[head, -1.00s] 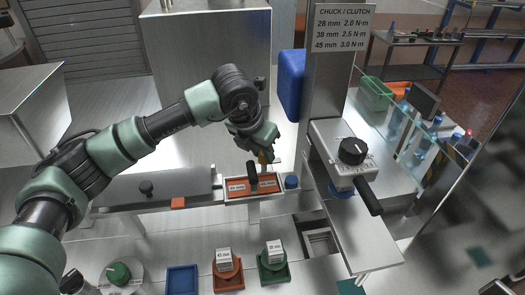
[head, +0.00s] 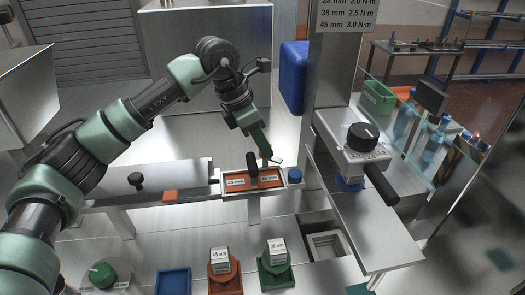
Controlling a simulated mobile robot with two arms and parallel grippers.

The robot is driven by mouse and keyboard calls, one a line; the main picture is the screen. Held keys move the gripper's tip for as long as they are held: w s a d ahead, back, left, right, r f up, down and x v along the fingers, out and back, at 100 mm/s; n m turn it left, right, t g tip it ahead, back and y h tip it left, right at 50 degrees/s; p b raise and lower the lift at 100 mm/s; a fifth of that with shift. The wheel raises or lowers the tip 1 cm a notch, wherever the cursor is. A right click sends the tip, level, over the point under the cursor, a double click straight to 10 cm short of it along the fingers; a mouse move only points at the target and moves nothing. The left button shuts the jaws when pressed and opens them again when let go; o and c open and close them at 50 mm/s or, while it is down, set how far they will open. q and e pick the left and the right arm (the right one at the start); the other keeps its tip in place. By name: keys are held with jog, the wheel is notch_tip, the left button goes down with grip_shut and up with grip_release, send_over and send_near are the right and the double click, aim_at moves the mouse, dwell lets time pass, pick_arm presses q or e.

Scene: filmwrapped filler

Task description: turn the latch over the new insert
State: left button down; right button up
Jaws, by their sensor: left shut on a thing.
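My left gripper (head: 267,154) comes down from above at the back right of the orange insert holder (head: 237,188). It is shut on a small part there, which looks like the latch (head: 277,161); the fingers hide most of it. The inserts in the holder carry white labels; the left insert (head: 235,182) and the right insert (head: 267,179) lie side by side. A black upright knob (head: 252,160) stands between them, left of my fingertips. My right gripper is not in view.
A blue round cap (head: 295,176) sits just right of the holder. A grey head with a black dial (head: 363,137) and handle stands further right.

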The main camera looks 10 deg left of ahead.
pick_arm(q)
jog(key=shift+m+g, duration=0.4)
jog(key=shift+m, duration=0.5)
jog(key=m+g, duration=0.1)
jog(key=m, duration=0.1)
jog(key=shift+w+m+h+b, duration=0.15)
jog(key=shift+m+h+b, duration=0.15)
jog(key=shift+m, duration=0.1)
jog(key=m+g, duration=0.1)
jog(key=m, duration=0.1)
jog(key=shift+m, duration=0.3)
jog(key=shift+w+m+g+p, duration=0.1)
jog(key=shift+m+g+p, duration=0.5)
jog(key=shift+m, duration=0.9)
jog(key=c, duration=1.1)
grip_release()
